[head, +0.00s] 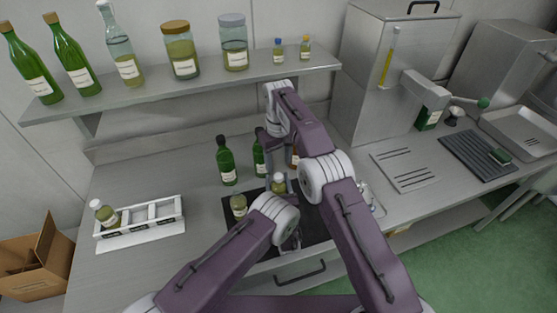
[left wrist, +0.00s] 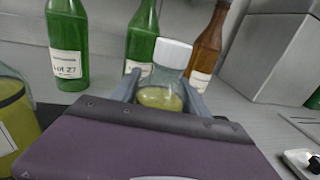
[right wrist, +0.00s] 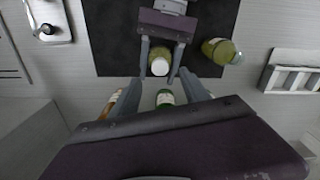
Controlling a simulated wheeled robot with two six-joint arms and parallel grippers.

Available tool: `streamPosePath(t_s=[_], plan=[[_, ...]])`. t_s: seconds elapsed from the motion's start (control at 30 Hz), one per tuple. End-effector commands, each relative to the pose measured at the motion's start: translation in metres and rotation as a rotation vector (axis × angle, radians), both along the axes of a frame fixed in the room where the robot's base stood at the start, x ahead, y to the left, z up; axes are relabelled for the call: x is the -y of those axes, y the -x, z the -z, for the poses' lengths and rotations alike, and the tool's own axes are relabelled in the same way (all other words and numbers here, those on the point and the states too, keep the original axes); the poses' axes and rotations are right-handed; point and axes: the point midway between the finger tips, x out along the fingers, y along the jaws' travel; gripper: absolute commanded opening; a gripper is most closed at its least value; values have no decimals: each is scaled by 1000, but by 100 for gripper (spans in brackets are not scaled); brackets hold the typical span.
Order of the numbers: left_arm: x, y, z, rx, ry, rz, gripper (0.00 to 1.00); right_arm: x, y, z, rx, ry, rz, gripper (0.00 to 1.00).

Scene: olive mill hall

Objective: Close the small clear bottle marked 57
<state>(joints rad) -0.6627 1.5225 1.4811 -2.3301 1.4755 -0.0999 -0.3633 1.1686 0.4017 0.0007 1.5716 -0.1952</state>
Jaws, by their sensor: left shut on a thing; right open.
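A small clear bottle with yellow-green oil stands between the fingers of my left gripper (left wrist: 163,86) in the left wrist view (left wrist: 160,98). A white cap (left wrist: 172,53) sits on its top; I cannot tell how tight it is. No number is readable on it. In the head view the bottle (head: 279,185) is over the dark mat (head: 318,232), partly hidden by my arms. My right gripper (right wrist: 160,92) is open and empty, pointing down close to the capped bottle top, which shows in the right wrist view (right wrist: 160,66).
Another oil bottle (head: 238,205) stands on the mat's left side. Green bottles (head: 226,162) and a brown bottle (left wrist: 208,42) stand behind. A white rack (head: 140,232) is at left, a small metal tray (right wrist: 58,34) at the mat's other side. A shelf (head: 190,90) hangs above.

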Motion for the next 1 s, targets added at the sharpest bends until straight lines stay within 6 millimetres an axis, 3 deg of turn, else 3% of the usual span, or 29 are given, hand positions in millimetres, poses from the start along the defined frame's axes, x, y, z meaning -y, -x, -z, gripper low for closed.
streamPosePath(t_s=[0.43,0.47,0.53,0.87,1.0], plan=[[0,0,0,-1,0,0,0,0,1,-11,0,0,0,54],[0,0,0,-1,0,0,56,0,1,-11,0,0,0,54],[0,0,0,-1,0,0,75,0,1,-11,0,0,0,54],[0,1,0,0,0,0,78,0,1,-12,0,0,0,54],[3,16,-2,-3,-2,2,78,0,1,-21,0,0,0,54]])
